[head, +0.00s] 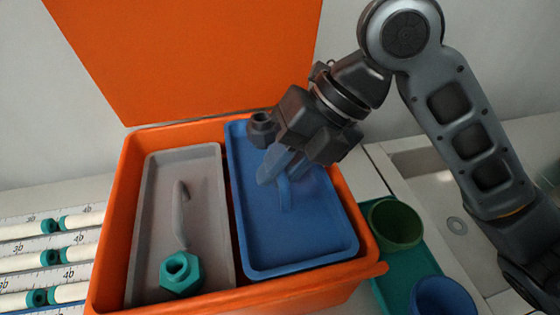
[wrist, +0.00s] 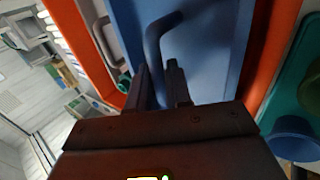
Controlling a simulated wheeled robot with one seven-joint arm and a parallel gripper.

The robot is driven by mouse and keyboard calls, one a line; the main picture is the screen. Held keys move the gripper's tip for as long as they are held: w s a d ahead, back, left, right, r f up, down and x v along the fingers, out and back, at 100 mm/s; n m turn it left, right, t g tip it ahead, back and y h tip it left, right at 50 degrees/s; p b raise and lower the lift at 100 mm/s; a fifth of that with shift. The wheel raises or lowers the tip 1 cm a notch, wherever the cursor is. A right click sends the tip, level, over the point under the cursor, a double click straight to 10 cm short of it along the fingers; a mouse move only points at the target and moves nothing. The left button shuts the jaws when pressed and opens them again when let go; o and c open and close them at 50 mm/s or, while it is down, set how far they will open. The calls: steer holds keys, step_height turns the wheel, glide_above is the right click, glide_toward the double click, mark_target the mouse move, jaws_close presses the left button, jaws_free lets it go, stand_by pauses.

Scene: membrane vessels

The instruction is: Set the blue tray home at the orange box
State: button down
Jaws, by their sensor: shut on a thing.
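The blue tray (head: 298,240) is in the right half of the orange box (head: 128,205), beside a grey tray (head: 142,210). It looks roughly level, with its edges inside the box walls; I cannot tell whether its underside rests on anything. My gripper (head: 284,172) is over the tray's back half, shut on its raised blue handle (head: 284,194). The fingers hide part of the handle. In the wrist view the handle (wrist: 154,42) rises by my fingertips (wrist: 160,72), with the blue tray (wrist: 217,45) behind them.
The grey tray holds a teal hex nut (head: 181,274) and has a grey handle (head: 180,215). The orange lid (head: 200,55) stands open behind. White tubes with teal fittings (head: 60,250) lie left. A green cup (head: 396,224) and blue cup (head: 443,296) stand at right on a teal tray (head: 400,278).

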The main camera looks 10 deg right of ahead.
steer(key=shift+f+b, duration=2.05)
steer(key=shift+b, duration=0.15)
steer(key=shift+f+b, duration=0.3)
steer(key=shift+b, duration=0.25)
steer(key=c, duration=1)
jaws_free()
steer(key=shift+o, duration=0.2)
steer(key=shift+f, duration=0.1)
steer(key=v, duration=0.8)
steer(key=shift+a, duration=0.1)
